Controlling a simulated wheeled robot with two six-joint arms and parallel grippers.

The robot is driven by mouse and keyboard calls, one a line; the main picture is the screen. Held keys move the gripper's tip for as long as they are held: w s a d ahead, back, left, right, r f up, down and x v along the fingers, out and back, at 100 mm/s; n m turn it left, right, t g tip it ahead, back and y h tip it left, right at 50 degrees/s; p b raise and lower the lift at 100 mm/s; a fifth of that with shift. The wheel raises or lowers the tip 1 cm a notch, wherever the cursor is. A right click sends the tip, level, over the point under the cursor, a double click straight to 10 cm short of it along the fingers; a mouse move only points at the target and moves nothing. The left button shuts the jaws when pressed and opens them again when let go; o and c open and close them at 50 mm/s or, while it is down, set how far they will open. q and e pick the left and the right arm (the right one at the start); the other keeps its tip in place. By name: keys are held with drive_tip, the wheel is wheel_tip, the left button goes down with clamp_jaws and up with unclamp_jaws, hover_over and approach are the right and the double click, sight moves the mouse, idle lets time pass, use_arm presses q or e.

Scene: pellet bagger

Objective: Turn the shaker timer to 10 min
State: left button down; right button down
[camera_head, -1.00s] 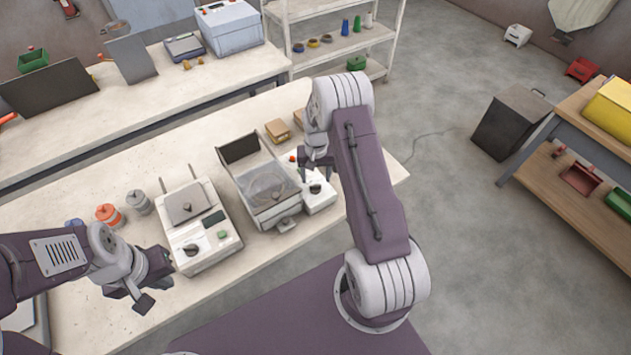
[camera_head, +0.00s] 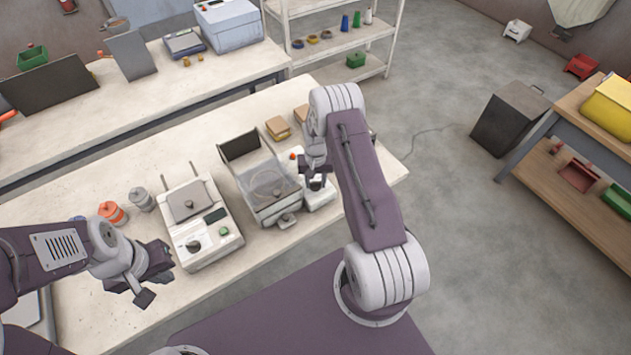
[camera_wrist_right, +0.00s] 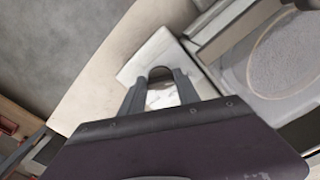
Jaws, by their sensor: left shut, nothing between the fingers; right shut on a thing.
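The shaker (camera_head: 268,215) is a pale box with a clear round-topped cover and a raised dark lid, in the middle of the bench. A small white control unit (camera_head: 322,199) stands at its right side, with a red button (camera_head: 293,156) at its far end. My right gripper (camera_head: 316,181) is down at this unit, shut on the dark timer knob (camera_wrist_right: 160,72), whose top shows between the fingers in the right wrist view. The knob's pointer and scale cannot be read.
Left of the shaker stands a white sealer-like machine (camera_head: 210,250) with a black knob and green button. Orange (camera_head: 112,213) and grey (camera_head: 141,200) containers stand further left. Tan blocks (camera_head: 279,128) lie behind the control unit. The bench's right end is mostly clear.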

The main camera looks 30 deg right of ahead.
drive_tip(key=shift+w+f+m+b, duration=0.1)
drive_tip(key=shift+m+b, duration=0.6)
drive_tip(key=shift+m, duration=0.2)
drive_tip(key=m+b, duration=0.1)
drive_tip(key=m, duration=0.1)
drive_tip(key=shift+m, duration=0.3)
drive_tip(key=m+b, duration=0.3)
drive_tip(key=m, duration=0.3)
drive_tip(key=shift+w+a, duration=0.1)
drive_tip(key=shift+w, duration=0.05)
drive_tip(key=m+b, duration=0.1)
drive_tip(key=m, duration=0.5)
drive_tip(key=shift+w+m+b, duration=0.15)
drive_tip(key=shift+m+b, duration=0.25)
drive_tip(key=m, duration=0.3)
drive_tip(key=shift+w+r+b, duration=0.1)
drive_tip(key=shift+r+b, duration=0.1)
drive_tip(key=shift+b, duration=0.1)
drive_tip(key=shift+m, duration=1.8)
drive_tip(key=shift+w, duration=0.1)
